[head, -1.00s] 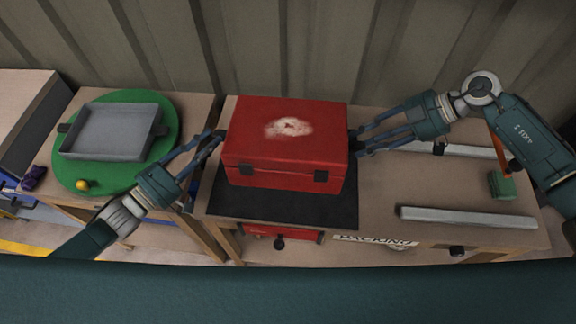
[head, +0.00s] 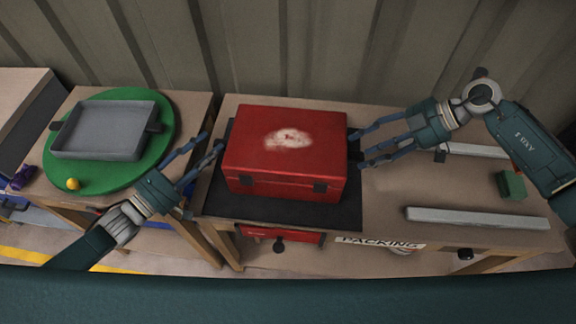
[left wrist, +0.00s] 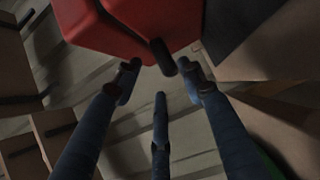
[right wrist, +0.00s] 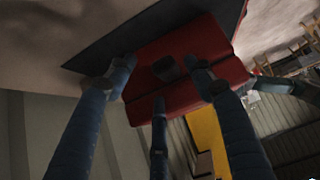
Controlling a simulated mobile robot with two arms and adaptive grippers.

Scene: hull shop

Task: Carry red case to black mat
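The red case (head: 285,150), with a pale worn patch on its lid, sits closed and level on the black mat (head: 280,212). My left gripper (head: 212,142) is open just left of the case. In the left wrist view its spread fingers stand clear of the case's dark side handle (left wrist: 162,57). My right gripper (head: 358,148) is at the case's right side. In the right wrist view its fingers are spread around the line of the other dark handle (right wrist: 168,68), with gaps showing on both sides. Contact of the case's underside with the mat is hidden.
A green round board (head: 150,178) with a grey tray (head: 105,132) and a yellow ball (head: 72,184) is on the left table. Light bars (head: 480,217) and a green block (head: 511,184) lie on the right of the bench. A wall stands behind.

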